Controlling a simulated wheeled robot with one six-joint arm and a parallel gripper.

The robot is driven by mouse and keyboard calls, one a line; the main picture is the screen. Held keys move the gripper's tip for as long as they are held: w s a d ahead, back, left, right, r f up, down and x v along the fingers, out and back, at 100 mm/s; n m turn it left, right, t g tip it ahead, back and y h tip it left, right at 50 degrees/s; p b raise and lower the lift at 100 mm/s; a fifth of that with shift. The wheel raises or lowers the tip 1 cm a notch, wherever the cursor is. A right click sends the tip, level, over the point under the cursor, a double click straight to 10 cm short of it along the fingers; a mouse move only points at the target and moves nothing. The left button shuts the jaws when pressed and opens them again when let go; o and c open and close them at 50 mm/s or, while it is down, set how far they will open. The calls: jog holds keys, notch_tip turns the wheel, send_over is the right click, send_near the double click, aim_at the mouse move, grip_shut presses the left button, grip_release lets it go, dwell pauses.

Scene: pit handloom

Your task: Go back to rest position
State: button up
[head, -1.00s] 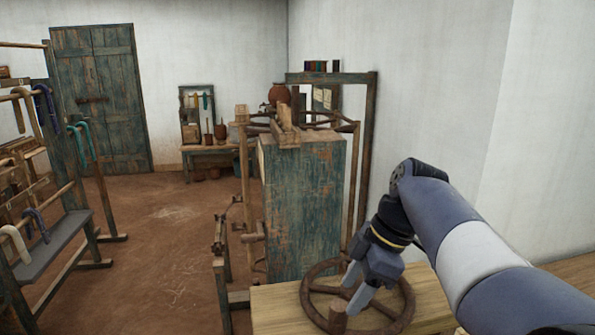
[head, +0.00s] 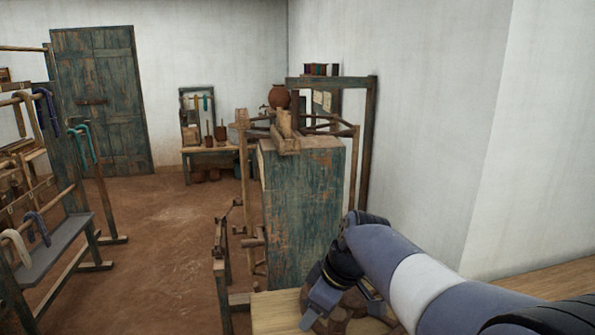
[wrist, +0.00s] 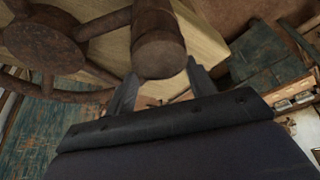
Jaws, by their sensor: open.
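My gripper (head: 318,305) is low at the bottom of the head view, over the near wooden bench. In the wrist view its two fingers (wrist: 162,85) are apart, with nothing held between them. A brown wooden wheel (wrist: 40,40) with spokes fills the upper left of the wrist view. Its upright round handle (wrist: 158,45) stands in line with the gap between the fingertips; I cannot tell whether they straddle it or stay short of it. In the head view the wheel (head: 365,318) is mostly hidden behind my arm.
A tall weathered blue-green wooden block (head: 303,215) stands just beyond the bench (head: 272,312). A white wall (head: 540,140) is on the right. A rack with hanging hanks (head: 50,250) stands at the left. The brown floor (head: 165,250) between is clear.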

aim_at(303, 297)
jog(key=w+m, duration=0.1)
jog(key=w+a+m+t+p, duration=0.1)
jog(key=w+m+p, duration=0.1)
jog(key=shift+w+a+r+m+h, duration=0.1)
jog(key=shift+w+a+m+h, duration=0.1)
jog(key=shift+a+m+h, duration=0.15)
jog(key=shift+w+a+m+t+h+p, duration=0.15)
jog(key=shift+w+m+t+h+p, duration=0.25)
jog(key=shift+w+m, duration=0.5)
jog(key=shift+w+a+m+t+h+p, duration=0.1)
jog(key=shift+w+m+h+p, duration=0.05)
jog(key=shift+w+m+p, duration=0.6)
jog(key=shift+w+d+m+h+p, duration=0.2)
jog(key=shift+w+m+h+p, duration=0.2)
jog(key=shift+w+m, duration=0.65)
jog(key=shift+w+d+m+h+p, duration=0.15)
jog(key=shift+w+m+h+p, duration=0.2)
jog(key=shift+w+m, duration=0.65)
jog(key=shift+w+d+m+h+p, duration=0.3)
jog(key=shift+w+m, duration=0.3)
jog(key=shift+m, duration=0.1)
jog(key=shift+w+d+m+h+p, duration=0.25)
jog(key=shift+w+d+m, duration=0.05)
jog(key=shift+w+m, duration=0.3)
jog(key=shift+r+t, duration=0.1)
jog(key=shift+t, duration=0.2)
jog(key=shift+s+r, duration=0.25)
jog(key=shift+r, duration=0.1)
